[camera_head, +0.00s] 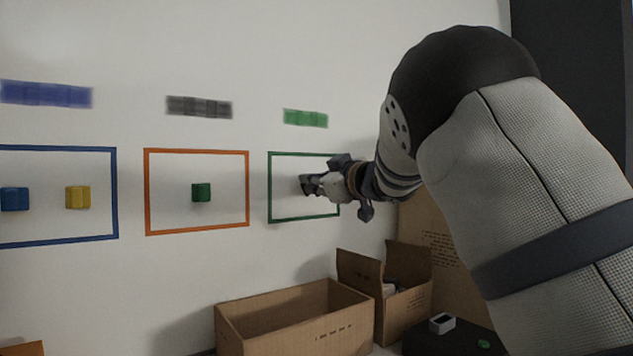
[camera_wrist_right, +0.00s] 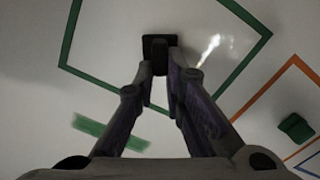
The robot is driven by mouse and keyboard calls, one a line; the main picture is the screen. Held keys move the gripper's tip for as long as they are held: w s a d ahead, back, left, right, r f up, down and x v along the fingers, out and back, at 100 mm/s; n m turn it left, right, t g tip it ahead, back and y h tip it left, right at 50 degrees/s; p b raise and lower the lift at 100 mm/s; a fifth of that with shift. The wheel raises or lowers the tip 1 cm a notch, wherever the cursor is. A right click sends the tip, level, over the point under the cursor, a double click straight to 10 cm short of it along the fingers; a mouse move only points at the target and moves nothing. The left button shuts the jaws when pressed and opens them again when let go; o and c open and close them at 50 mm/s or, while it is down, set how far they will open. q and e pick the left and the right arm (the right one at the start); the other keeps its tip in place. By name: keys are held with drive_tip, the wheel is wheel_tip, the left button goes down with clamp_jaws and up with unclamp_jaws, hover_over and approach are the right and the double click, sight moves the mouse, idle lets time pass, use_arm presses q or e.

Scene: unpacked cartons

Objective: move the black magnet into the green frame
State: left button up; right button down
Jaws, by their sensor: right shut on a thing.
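The green frame (camera_head: 269,190) is on the white wall in the head view, and it also shows in the right wrist view (camera_wrist_right: 248,62). My right gripper (camera_head: 310,184) is inside the outline of this frame, at the wall. In the right wrist view my right gripper (camera_wrist_right: 162,72) is shut on the black magnet (camera_wrist_right: 156,42), which lies within the green outline. The magnet is a small dark block, partly hidden by the fingers. I cannot tell whether it touches the wall. My left gripper is not in view.
The orange frame (camera_head: 147,192) holds a green magnet (camera_head: 201,192). The blue frame (camera_head: 116,195) holds a blue magnet (camera_head: 14,198) and a yellow magnet (camera_head: 78,197). Blurred coloured labels sit above the frames. Open cartons (camera_head: 345,325) stand below, near a dark surface with small items.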

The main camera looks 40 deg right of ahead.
drive_tip(key=shift+w, duration=0.1)
drive_tip(key=c, duration=1)
unclamp_jaws()
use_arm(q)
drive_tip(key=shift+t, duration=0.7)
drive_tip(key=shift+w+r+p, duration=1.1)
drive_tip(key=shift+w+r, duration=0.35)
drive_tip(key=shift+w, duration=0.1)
use_arm(e)
drive_tip(key=s, duration=0.8)
drive_tip(key=shift+a, duration=0.45)
